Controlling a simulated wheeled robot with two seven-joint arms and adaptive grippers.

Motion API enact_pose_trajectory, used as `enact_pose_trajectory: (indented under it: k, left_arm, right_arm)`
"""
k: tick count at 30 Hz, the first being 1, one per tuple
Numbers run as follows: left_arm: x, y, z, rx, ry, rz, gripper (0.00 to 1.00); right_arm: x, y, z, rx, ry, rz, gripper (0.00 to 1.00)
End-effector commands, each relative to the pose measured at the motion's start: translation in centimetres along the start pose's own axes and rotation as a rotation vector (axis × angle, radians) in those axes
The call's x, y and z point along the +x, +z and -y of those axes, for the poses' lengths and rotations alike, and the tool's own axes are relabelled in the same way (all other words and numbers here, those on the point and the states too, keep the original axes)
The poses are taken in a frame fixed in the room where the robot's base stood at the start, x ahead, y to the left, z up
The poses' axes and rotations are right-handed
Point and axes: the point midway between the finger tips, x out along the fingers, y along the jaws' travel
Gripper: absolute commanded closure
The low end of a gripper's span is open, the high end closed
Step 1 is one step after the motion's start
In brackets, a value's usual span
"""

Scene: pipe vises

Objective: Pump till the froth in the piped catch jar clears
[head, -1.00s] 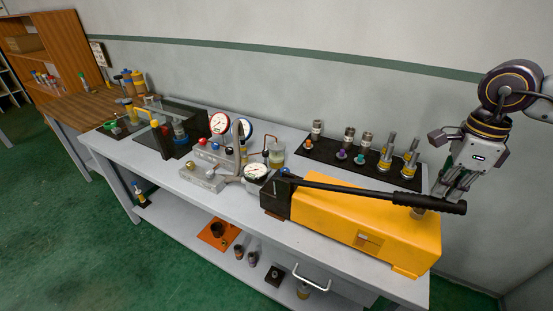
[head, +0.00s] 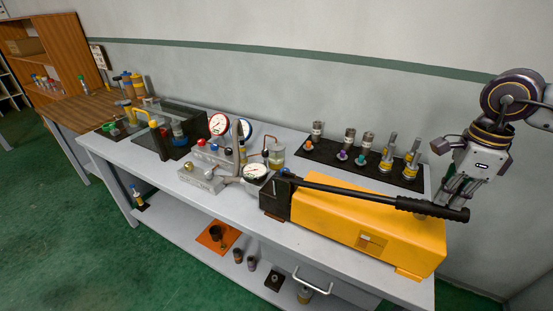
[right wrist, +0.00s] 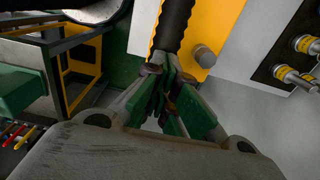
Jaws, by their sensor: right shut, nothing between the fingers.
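The yellow hand pump (head: 365,225) sits at the bench's right end. Its long black handle (head: 340,193) lies low along the pump's top, with the ribbed grip (head: 430,208) at the right end. My right gripper (head: 453,200) is shut and empty beside the grip's end, partly behind it. In the right wrist view the closed fingertips (right wrist: 165,82) are at the end of the handle (right wrist: 173,30); I cannot tell whether they touch it. The small catch jar (head: 276,158), with a copper pipe and yellowish contents, stands left of the pump. Its froth is too small to judge. My left gripper is not in view.
A gauge (head: 256,172) and a metal block (head: 205,180) stand left of the pump. A black mat (head: 325,158) with several fittings lies behind it. Two larger gauges (head: 219,124) stand farther left. An orange mat (head: 215,237) lies on the lower shelf.

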Motion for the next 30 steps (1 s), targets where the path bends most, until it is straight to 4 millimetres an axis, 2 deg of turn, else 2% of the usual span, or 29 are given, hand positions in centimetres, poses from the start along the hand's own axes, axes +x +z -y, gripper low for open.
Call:
enact_pose_trajectory:
  k: [12,18,30]
  left_arm:
    - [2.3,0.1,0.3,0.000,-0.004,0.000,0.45]
    - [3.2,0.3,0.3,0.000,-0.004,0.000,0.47]
    - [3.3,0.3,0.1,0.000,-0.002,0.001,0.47]
  right_arm:
    - [2.6,-0.5,0.0,-0.001,0.001,0.001,1.00]
    - [3.5,-0.7,0.0,-0.001,0.001,0.001,1.00]
    - [3.6,-0.7,0.0,-0.001,0.001,0.001,1.00]
